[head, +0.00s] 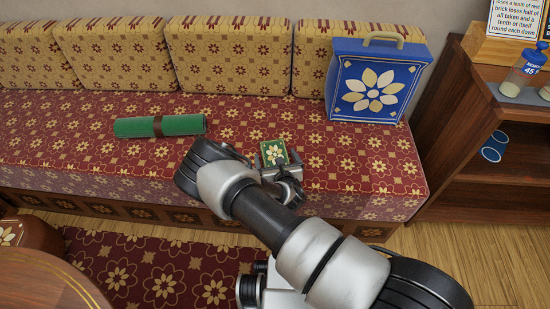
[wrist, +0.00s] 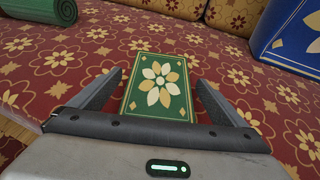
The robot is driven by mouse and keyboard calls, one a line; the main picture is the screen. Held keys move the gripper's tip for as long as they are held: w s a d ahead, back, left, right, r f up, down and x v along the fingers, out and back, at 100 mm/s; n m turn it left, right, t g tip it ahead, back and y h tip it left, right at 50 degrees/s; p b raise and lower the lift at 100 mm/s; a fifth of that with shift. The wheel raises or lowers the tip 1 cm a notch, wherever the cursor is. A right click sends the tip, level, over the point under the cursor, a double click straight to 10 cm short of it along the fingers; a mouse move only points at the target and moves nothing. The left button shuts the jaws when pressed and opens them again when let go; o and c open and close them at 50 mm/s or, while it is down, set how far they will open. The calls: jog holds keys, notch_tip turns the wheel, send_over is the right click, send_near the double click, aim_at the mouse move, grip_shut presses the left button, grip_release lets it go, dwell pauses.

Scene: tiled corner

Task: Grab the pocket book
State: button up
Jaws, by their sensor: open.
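The pocket book (head: 273,152) is small and green with a cream flower on its cover. It lies on the red patterned bench seat (head: 85,120), near the front edge. It also shows in the wrist view (wrist: 158,87), between the two fingers. My gripper (head: 272,163) is open, with one finger on each side of the book. In the wrist view my gripper (wrist: 160,88) shows gaps between the book and both fingers. The near end of the book is hidden by the gripper body.
A rolled green mat (head: 160,126) lies on the seat to the left. A blue box bag (head: 372,82) with a flower stands at the right. Patterned cushions (head: 225,55) line the back. A wooden shelf (head: 485,160) stands at the far right. The seat around the book is clear.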

jog(key=shift+c, duration=0.4)
jog(key=shift+r, duration=0.1)
jog(key=c, duration=1.3)
